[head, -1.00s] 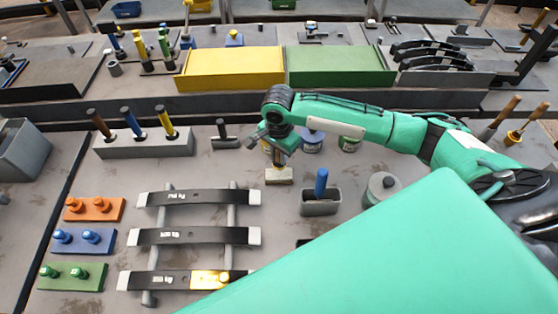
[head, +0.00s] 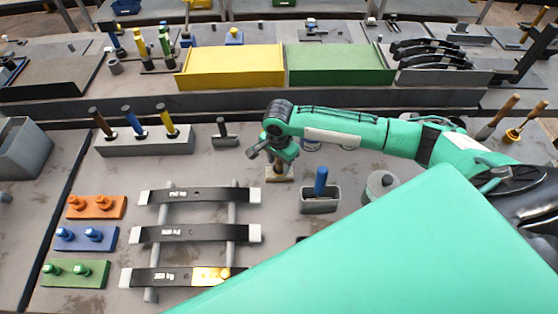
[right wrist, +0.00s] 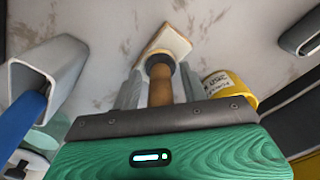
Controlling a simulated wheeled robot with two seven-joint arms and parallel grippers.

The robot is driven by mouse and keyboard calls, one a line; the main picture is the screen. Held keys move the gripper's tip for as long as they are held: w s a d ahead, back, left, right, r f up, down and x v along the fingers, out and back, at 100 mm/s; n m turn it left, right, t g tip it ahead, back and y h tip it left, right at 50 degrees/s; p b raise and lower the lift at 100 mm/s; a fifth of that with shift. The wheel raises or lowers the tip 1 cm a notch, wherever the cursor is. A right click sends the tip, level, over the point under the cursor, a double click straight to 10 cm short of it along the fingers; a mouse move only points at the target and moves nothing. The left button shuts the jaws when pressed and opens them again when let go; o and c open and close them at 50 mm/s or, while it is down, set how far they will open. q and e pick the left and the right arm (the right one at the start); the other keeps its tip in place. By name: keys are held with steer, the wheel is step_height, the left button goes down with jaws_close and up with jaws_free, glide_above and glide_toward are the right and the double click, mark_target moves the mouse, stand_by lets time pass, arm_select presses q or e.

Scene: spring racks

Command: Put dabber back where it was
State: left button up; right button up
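A wooden-handled tool with a dark collar, which I take to be the dabber (right wrist: 160,88), stands in the right wrist view with its lower end at a cream block (right wrist: 168,45). The same cream block (head: 279,178) lies on the bench in the head view. My right gripper (right wrist: 161,82) is around the handle, a finger on each side, with narrow gaps that look open. In the head view my right gripper (head: 279,160) is just above the block and hides most of the handle. My left gripper is not in view.
A grey holder with a blue-handled tool (head: 320,182) stands just right of the block, and a round grey pot (head: 380,185) beyond it. A yellow-labelled jar (right wrist: 228,88) is close beside my right gripper.

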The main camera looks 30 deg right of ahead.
steer(key=shift+r, duration=0.35)
step_height(320, 180, up, 12)
steer(key=b, duration=0.3)
steer(key=shift+f, duration=0.2)
